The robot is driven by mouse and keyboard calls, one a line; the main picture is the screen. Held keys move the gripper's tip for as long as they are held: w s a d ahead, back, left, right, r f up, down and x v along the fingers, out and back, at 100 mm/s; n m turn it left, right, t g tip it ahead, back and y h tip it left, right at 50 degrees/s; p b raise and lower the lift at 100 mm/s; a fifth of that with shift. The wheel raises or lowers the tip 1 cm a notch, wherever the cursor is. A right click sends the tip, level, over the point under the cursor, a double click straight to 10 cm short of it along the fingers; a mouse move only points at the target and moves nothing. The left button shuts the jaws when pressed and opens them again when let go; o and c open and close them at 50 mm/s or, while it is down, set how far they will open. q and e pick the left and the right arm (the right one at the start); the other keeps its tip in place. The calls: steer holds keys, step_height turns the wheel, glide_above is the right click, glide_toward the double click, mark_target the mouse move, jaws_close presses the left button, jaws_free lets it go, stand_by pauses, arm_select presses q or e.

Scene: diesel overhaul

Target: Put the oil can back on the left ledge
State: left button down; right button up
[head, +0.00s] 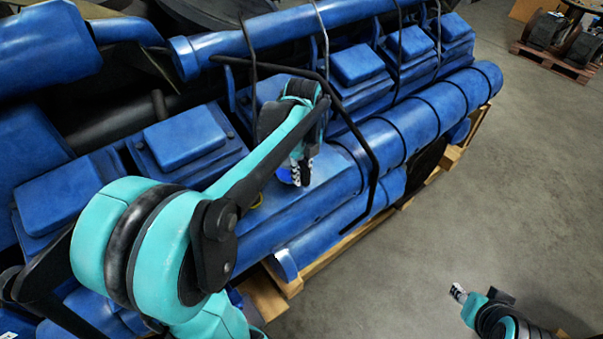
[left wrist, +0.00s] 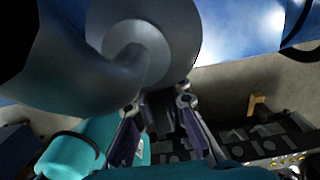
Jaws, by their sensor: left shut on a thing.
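My left gripper (head: 303,172) points down over the flat blue ledge (head: 285,212) on the side of the engine. It is shut on the oil can (head: 285,175), of which only a small bright blue part shows beside the fingers. In the left wrist view the oil can (left wrist: 140,45) is a large, dark blue-grey rounded form between and above the fingertips (left wrist: 160,110). Whether the can touches the ledge cannot be told. My right gripper (head: 458,292) is at the lower right, over the floor, away from the can; its jaw opening is too small to judge.
The large blue engine (head: 185,140) has several box-like covers and a long pipe (head: 410,125). Thin black lines (head: 365,145) run down its side near my left forearm.

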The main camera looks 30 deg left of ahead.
arm_select(q)
steer(key=shift+f, duration=0.1)
steer(key=shift+f+b, duration=1)
steer(key=shift+f, duration=0.15)
steer(key=c, duration=1.5)
jaws_free()
steer(key=shift+r, duration=0.1)
steer(key=shift+o, duration=0.2)
